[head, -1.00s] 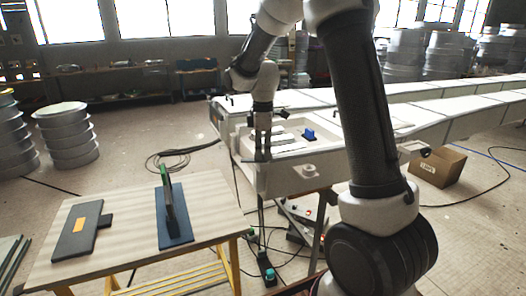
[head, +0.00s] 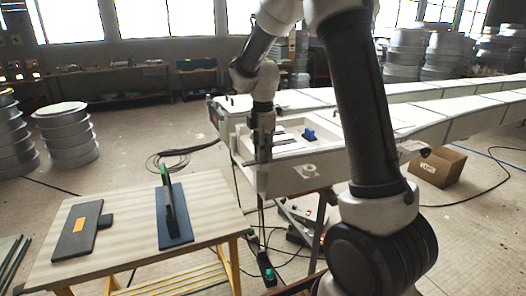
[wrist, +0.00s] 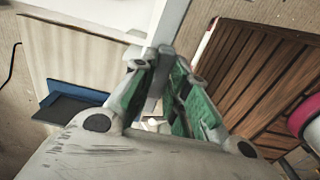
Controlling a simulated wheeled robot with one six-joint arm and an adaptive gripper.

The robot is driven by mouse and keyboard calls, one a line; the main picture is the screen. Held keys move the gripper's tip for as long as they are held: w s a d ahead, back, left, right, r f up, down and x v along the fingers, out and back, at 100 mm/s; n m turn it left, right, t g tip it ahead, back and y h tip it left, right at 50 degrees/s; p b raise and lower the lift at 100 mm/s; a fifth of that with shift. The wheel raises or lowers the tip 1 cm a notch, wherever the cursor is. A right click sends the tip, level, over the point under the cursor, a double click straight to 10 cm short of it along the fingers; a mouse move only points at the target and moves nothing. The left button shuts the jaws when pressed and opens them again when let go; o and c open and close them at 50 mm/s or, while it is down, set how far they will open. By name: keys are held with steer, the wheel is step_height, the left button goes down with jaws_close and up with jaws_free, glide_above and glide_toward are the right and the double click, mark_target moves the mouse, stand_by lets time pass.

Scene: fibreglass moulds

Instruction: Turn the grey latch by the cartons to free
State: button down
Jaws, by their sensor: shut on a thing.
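My gripper (head: 261,153) points down at the near end of the white mould (head: 285,174) in the head view. In the wrist view my gripper (wrist: 161,62) has its green-padded fingers on either side of a narrow grey piece, the grey latch (wrist: 158,72), and is shut on it. The fingers hide much of the latch, and its exact angle is hard to tell. In the head view the latch is too small and covered to make out. A brown carton (head: 437,167) stands on the floor at the right.
A wooden-topped table (head: 128,222) at the left holds a blue plate with a green-and-black upright piece (head: 168,200) and a dark flat board (head: 78,230). A blue item (head: 309,134) lies in the mould's recess. Cables lie on the floor.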

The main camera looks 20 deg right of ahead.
steer(key=c, duration=1.4)
jaws_free()
steer(key=shift+r, duration=0.1)
step_height(320, 180, up, 12)
steer(key=shift+f, duration=0.1)
